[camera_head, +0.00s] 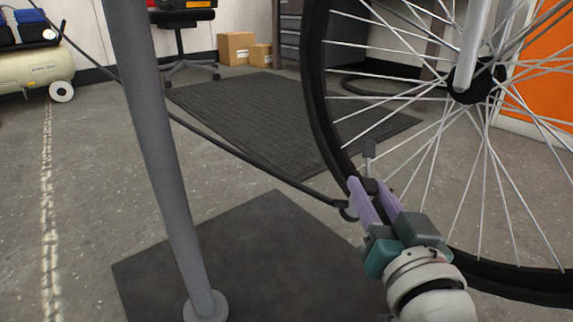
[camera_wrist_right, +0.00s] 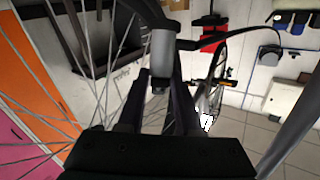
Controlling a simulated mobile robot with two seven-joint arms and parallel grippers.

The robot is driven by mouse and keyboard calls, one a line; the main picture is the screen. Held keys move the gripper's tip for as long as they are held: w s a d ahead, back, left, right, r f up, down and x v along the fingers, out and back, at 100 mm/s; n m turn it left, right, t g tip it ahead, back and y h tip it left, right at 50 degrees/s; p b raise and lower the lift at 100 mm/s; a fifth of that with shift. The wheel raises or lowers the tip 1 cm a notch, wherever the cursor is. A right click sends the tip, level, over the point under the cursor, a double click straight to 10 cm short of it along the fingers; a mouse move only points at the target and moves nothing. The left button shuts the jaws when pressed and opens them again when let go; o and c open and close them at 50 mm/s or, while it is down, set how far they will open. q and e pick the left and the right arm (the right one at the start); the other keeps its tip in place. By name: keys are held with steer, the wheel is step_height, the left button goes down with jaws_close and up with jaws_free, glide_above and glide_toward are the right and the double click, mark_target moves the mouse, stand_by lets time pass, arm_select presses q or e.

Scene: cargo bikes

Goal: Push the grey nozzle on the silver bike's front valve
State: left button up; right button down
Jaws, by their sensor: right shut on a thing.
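The bike's front wheel (camera_head: 317,85), with a black tyre and silver spokes, fills the right of the head view. My right gripper (camera_head: 370,187) is at its lower left rim, its purple fingers shut on the grey nozzle (camera_head: 369,149). In the right wrist view the nozzle (camera_wrist_right: 163,45) shows beyond the two fingers (camera_wrist_right: 166,95), with a black hose (camera_wrist_right: 222,43) running off to the right. The valve cannot be made out; whether the nozzle sits on it, I cannot tell. My left gripper is out of view.
A grey upright pole (camera_head: 160,140) stands on a dark mat (camera_head: 265,240) left of the wheel. Cardboard boxes (camera_head: 236,48) lie at the back.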

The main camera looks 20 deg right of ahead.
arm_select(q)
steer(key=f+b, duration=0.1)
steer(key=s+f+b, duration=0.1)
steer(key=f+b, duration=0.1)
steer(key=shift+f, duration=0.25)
arm_select(e)
steer(key=w+d, duration=0.4)
steer(key=d, duration=0.7)
steer(key=shift+d, duration=0.2)
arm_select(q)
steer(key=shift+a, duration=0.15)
arm_select(e)
steer(key=shift+w, duration=0.1)
steer(key=shift+f, duration=0.25)
arm_select(q)
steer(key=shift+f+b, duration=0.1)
steer(key=shift+b, duration=0.2)
arm_select(e)
steer(key=shift+w+a+f, duration=0.1)
steer(key=shift+f, duration=0.15)
stand_by(0.6)
steer(key=shift+w+f, duration=0.1)
steer(key=shift+f, duration=0.2)
stand_by(0.5)
